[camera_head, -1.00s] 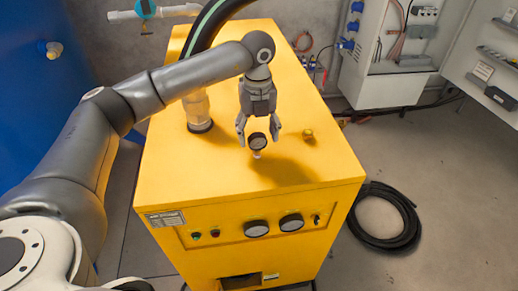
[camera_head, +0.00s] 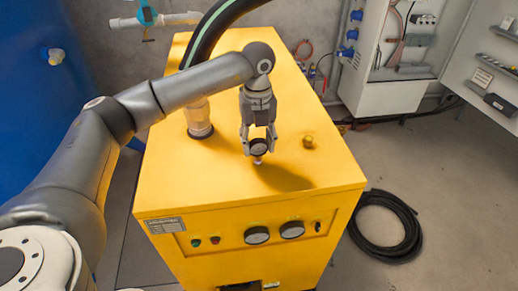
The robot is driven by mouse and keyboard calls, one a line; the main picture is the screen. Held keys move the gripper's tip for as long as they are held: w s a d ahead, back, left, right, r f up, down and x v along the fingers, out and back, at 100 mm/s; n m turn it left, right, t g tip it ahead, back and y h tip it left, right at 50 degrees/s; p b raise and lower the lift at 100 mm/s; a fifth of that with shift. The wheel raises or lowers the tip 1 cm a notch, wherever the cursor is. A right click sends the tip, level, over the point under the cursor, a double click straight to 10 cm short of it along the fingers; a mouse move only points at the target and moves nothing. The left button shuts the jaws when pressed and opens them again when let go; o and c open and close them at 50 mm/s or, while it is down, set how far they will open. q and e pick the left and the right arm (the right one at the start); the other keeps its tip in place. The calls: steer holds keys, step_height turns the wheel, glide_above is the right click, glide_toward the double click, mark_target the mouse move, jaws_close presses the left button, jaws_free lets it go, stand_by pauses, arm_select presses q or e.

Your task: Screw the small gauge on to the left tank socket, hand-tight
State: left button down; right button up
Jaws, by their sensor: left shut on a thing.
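The small gauge (camera_head: 258,147) has a dark round face and a pale stem that points down to the yellow top. It stands upright to the left of a brass fitting (camera_head: 308,141). The left tank socket is not clearly seen; it would be under the stem, and I cannot tell how deep the stem sits. My left gripper (camera_head: 259,149) comes down from above and is shut on the gauge, with a finger on each side of it. My right gripper is not in view.
The yellow cabinet (camera_head: 190,182) has a clear front top. A pale pipe fitting (camera_head: 199,122) with a thick black hose (camera_head: 207,32) stands left of the gripper. A coiled black hose (camera_head: 388,228) lies on the floor at right. A blue tank (camera_head: 35,100) is at far left.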

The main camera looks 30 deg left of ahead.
arm_select(q)
steer(key=shift+r+p, duration=1.8)
steer(key=shift+r, duration=1.25)
steer(key=shift+f, duration=0.1)
